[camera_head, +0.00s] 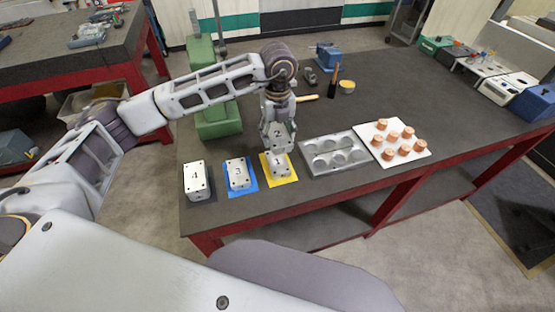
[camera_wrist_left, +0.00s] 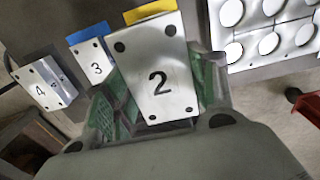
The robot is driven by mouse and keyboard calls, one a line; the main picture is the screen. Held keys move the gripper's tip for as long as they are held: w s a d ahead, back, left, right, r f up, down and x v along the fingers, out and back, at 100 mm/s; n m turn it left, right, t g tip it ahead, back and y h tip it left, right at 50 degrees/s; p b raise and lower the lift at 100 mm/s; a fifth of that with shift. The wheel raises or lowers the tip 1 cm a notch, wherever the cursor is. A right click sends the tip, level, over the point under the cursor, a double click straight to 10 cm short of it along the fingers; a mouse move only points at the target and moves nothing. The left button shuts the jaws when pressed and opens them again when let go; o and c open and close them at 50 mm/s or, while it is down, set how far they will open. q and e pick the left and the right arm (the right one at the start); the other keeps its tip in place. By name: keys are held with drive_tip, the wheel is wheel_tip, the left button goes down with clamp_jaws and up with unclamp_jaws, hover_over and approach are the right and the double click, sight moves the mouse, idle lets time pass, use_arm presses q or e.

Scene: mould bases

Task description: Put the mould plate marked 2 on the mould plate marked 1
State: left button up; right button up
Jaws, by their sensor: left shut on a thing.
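My left gripper (camera_head: 278,138) is shut on the mould plate marked 2 (camera_head: 278,132) in the head view. The plate is a light metal block with a dark number; it also fills the middle of the left wrist view (camera_wrist_left: 161,80), between the green-padded fingers. The mould plate marked 1 (camera_head: 279,167) sits on a yellow mat (camera_head: 291,178) directly below the held plate. Whether the two plates touch, I cannot tell. In the wrist view plate 1 is hidden behind plate 2. My right gripper is not in view.
To the left, plate 3 (camera_head: 238,174) sits on a blue mat and plate 4 (camera_head: 196,180) on a dark mat. A grey tray with round hollows (camera_head: 313,166) and a white board with copper pieces (camera_head: 419,150) lie right. A green machine (camera_head: 221,120) stands behind.

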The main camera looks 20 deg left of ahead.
use_arm(q)
drive_tip(key=p, duration=0.1)
hover_over(277, 161)
drive_tip(key=shift+f, duration=3)
drive_tip(key=shift+d, duration=0.1)
drive_tip(key=shift+f, duration=0.1)
drive_tip(key=shift+f+p, duration=0.45)
drive_tip(key=shift+f, duration=1.35)
drive_tip(key=shift+f, duration=0.15)
drive_tip(key=o, duration=1.2)
drive_tip(key=shift+o, duration=1)
